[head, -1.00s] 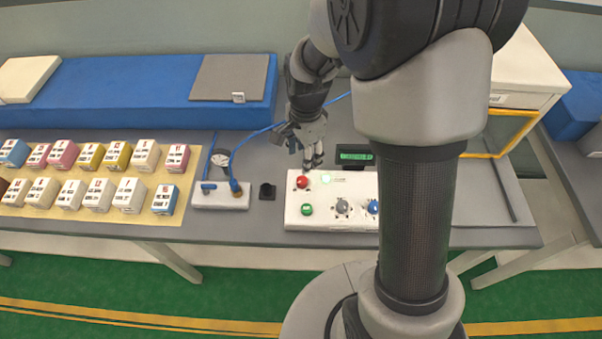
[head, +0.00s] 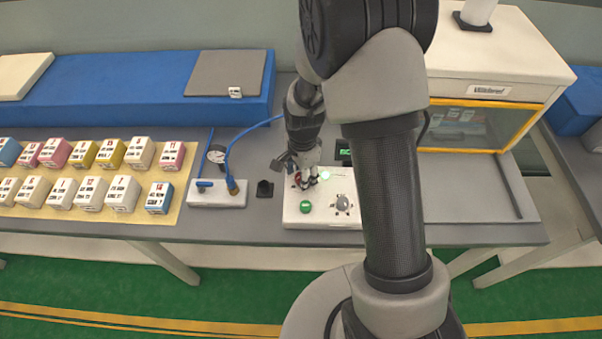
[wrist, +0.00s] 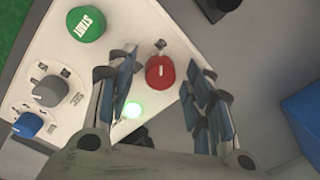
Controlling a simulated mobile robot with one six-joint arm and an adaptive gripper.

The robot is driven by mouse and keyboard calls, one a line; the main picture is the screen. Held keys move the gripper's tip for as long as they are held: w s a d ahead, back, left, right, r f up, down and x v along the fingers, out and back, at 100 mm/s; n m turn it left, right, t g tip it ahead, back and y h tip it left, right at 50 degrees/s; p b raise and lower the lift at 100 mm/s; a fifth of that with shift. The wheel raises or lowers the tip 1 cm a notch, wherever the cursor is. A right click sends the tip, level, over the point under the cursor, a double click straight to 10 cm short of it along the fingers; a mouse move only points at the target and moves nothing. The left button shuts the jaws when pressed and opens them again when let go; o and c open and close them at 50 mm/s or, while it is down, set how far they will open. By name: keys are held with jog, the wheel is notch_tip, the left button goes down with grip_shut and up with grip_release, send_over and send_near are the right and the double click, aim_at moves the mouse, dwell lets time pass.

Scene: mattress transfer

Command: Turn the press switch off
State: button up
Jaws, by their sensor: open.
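The white control panel (head: 322,212) lies on the grey table in the head view. It carries a red button (wrist: 160,72), a green START button (wrist: 86,24), a grey knob (wrist: 50,91), a blue knob (wrist: 28,124) and a lit green lamp (wrist: 132,110). No part is labelled as the press switch in a way I can read. My gripper (wrist: 165,85) is open above the panel, with the red button showing between its fingers in the wrist view. In the head view my gripper (head: 308,182) mostly hides the red button. Whether it touches the button is unclear.
A white block with a blue lever (head: 217,195), a gauge (head: 216,155) and a small black holder (head: 265,188) stand left of the panel. Several labelled boxes (head: 90,190) sit further left. An orange-framed cabinet (head: 480,125) stands at the right.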

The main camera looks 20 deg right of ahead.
jog(key=c, duration=1.1)
jog(key=n, duration=0.4)
jog(key=shift+n, duration=0.4)
jog(key=n, duration=0.4)
jog(key=shift+n, duration=0.3)
jog(key=n, duration=0.4)
jog(key=shift+w, duration=0.1)
jog(key=shift+n+b, duration=0.3)
jog(key=shift+n, duration=1.9)
